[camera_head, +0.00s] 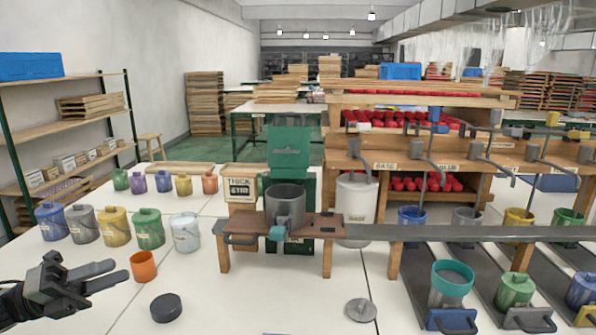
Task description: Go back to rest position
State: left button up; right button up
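My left gripper (120,269) is at the lower left, above the white table. Its two dark fingers point right and stand apart, with nothing between them. A small orange cup (143,267) stands upright just right of the fingertips in the picture. A dark round lid (166,308) lies flat on the table, lower right of the gripper. My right gripper is not in view.
Several lidded paint pots (149,229) stand behind the gripper. A wooden stand (327,226) holds a grey pot (285,204) mid-table. A grey lid (361,310) lies at the front. Sloped tracks with a teal-rimmed pot (452,280) fill the right.

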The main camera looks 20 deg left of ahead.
pick_arm(q)
jog(key=w+d+f+n+t+y, duration=0.1)
jog(key=d+f+n+t+y, duration=0.2)
jog(key=d+f+n+y, duration=0.4)
jog(key=w+d+f+n+t+y, duration=0.1)
jog(key=d+f+n+t+y, duration=0.15)
jog(key=d+f+n, duration=0.5)
jog(key=s+d+f+n+g+y, duration=0.2)
jog(key=s+d+f+n+g, duration=0.1)
jog(key=s+d+f+n, duration=0.2)
jog(key=s+d+f+n+g+y+b, duration=0.1)
jog(key=s+d+f+n, duration=0.4)
jog(key=d+n, duration=0.5)
jog(key=shift+s+d+f+n+g+y+b, duration=0.15)
jog(key=shift+s+f+n+g+y+b, duration=0.35)
jog(key=shift+n+g, duration=0.95)
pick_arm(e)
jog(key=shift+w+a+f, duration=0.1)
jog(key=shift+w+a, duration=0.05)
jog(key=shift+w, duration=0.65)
